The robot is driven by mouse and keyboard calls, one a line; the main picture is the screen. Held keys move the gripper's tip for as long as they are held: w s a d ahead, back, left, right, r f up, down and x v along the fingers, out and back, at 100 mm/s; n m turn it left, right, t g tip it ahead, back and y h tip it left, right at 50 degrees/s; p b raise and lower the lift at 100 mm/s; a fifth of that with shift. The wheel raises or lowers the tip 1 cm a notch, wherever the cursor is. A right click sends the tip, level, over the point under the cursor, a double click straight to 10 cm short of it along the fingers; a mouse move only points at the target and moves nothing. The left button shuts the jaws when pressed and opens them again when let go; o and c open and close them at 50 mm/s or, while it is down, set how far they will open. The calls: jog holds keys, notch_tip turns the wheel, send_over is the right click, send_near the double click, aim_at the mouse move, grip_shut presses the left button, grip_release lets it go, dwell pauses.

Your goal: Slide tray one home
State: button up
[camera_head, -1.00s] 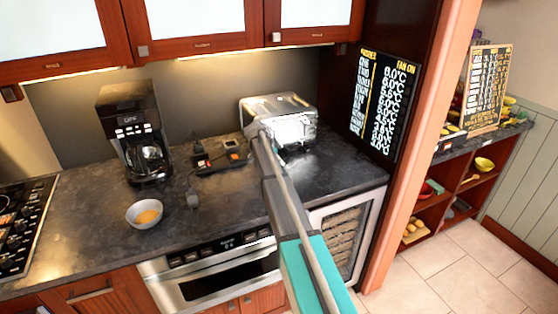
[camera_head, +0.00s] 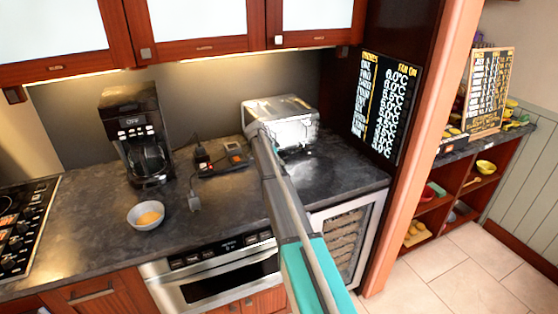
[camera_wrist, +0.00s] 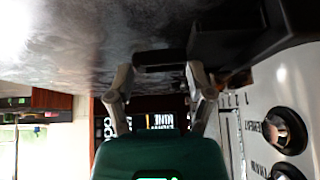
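The silver toaster oven (camera_head: 282,122) stands at the back right of the counter, and my arm covers part of its left front. No tray can be made out clearly in the head view. My gripper (camera_wrist: 160,72) is close to a silver panel with dark knobs (camera_wrist: 284,128) in the wrist view. Its two fingers are spread apart. A short dark bar (camera_wrist: 160,62) lies between the fingertips, and I cannot tell whether they touch it. A dark block-like part (camera_wrist: 238,30) is just beyond, at the right. My gripper's tips are hidden in the head view.
A coffee maker (camera_head: 138,135), a bowl with yellow food (camera_head: 146,215) and a small dark device with a cable (camera_head: 222,158) stand on the counter (camera_head: 95,215). A black menu board (camera_head: 386,103) is at the right. The counter right of my arm is clear.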

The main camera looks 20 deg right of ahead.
jog(key=shift+o, duration=1)
jog(key=shift+w, duration=0.2)
jog(key=shift+s+a+r, duration=0.1)
jog(key=shift+s+a, duration=0.05)
jog(key=shift+s, duration=0.1)
jog(key=shift+s+a+r+p, duration=0.2)
jog(key=shift+s+p, duration=0.1)
jog(key=shift+s, duration=0.5)
jog(key=shift+s, duration=0.1)
jog(key=shift+s+d+r+p, duration=0.1)
jog(key=shift+s+r+p, duration=0.25)
jog(key=shift+s, duration=0.8)
jog(key=shift+s+r+p, duration=0.3)
jog(key=shift+s, duration=0.85)
jog(key=shift+s+d+r+p, duration=0.1)
jog(key=shift+s+r+p, duration=0.25)
jog(key=shift+s, duration=0.8)
